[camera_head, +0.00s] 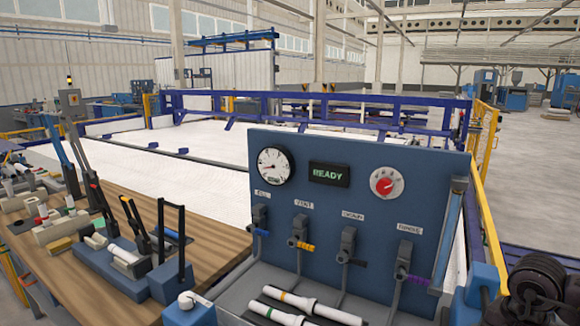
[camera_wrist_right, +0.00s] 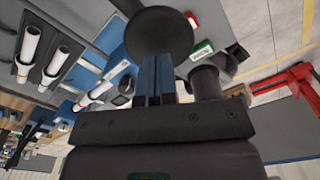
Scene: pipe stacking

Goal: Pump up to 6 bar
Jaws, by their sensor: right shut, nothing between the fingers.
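The blue test panel (camera_head: 330,240) carries a white round gauge (camera_head: 274,167), whose small numbers I cannot read. Several lever valves, one with a blue grip (camera_head: 261,232), stand in a row below. In the right wrist view my right gripper (camera_wrist_right: 155,85) is shut and empty, its fingers close together. A black round disc (camera_wrist_right: 158,32) shows just beyond the fingertips; I cannot tell whether they touch it. My left gripper is not in view.
White pipes (camera_head: 318,307) lie in front of the panel. A wooden bench (camera_head: 190,222) with clamps, levers and fittings stands at the left. A blue-railed enclosure (camera_head: 330,105) is behind the panel. A red frame (camera_wrist_right: 285,92) shows at the right of the wrist view.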

